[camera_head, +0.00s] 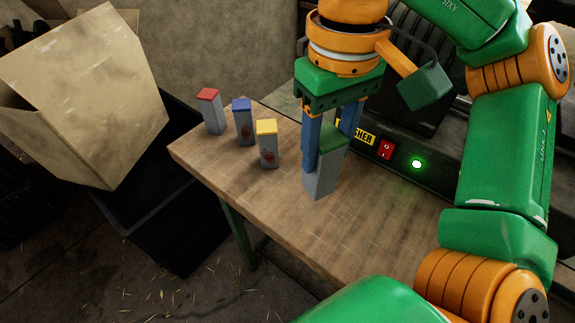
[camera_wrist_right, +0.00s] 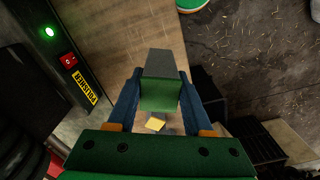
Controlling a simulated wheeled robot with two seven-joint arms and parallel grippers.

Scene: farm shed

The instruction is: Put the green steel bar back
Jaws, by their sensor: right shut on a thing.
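The green steel bar (camera_head: 321,178) is a grey block with a green top, upright between the fingers of my right gripper (camera_head: 328,150). The right gripper is shut on it near its top. In the head view the bar's lower end is over the wooden table; I cannot tell whether it touches. The right wrist view shows the green end of the bar (camera_wrist_right: 160,97) between the blue fingers (camera_wrist_right: 155,105). Bars with a red top (camera_head: 213,112), a blue top (camera_head: 243,122) and a yellow top (camera_head: 267,144) stand in a slanting row left of it. My left gripper is not in view.
The wooden table (camera_head: 245,190) has clear room in front of the bars. A machine with a red switch (camera_head: 386,149), a green light (camera_head: 416,164) and a "POLISHER" label stands behind it. A cardboard box (camera_head: 85,90) sits above a black bin (camera_head: 165,235) at left.

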